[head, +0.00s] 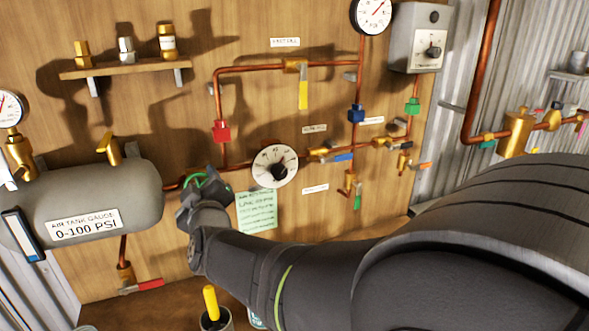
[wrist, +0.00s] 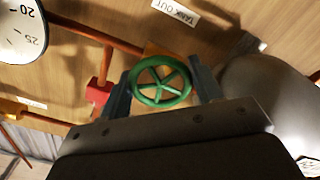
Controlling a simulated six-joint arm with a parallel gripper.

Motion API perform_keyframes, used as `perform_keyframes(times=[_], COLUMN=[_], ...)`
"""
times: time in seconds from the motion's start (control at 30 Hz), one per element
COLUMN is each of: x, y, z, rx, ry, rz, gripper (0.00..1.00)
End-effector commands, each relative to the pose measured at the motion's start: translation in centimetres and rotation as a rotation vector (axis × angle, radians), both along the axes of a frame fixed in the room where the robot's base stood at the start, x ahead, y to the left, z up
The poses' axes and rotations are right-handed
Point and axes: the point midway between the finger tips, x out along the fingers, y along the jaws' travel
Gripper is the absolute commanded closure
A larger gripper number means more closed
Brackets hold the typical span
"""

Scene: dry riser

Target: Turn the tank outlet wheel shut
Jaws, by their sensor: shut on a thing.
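The tank outlet wheel (wrist: 160,83) is a green spoked handwheel on a copper pipe, below a label reading TANK OUT (wrist: 175,12) in the wrist view. My gripper (wrist: 161,90) has one finger on each side of the wheel and is shut on its rim. In the head view the wheel (head: 201,180) shows as a small green arc just right of the tank, partly hidden by my gripper (head: 197,192). The grey air tank (head: 120,195) is also at the right in the wrist view (wrist: 265,95).
A round white dial (head: 274,166) sits on the pipe right of my gripper. A red fitting (head: 221,131) is above it. A green note (head: 257,211) hangs below the dial. A yellow-handled tool (head: 211,303) stands in a cup at the bottom. My arm covers the lower right.

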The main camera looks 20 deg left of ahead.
Motion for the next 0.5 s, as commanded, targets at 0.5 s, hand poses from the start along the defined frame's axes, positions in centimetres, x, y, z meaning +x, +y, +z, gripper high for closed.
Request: perform_keyframes(times=[0.5], x=[-0.03], y=[0.03], z=[0.00], rx=[0.110], ry=[0.110], rz=[0.000], gripper=[0.64])
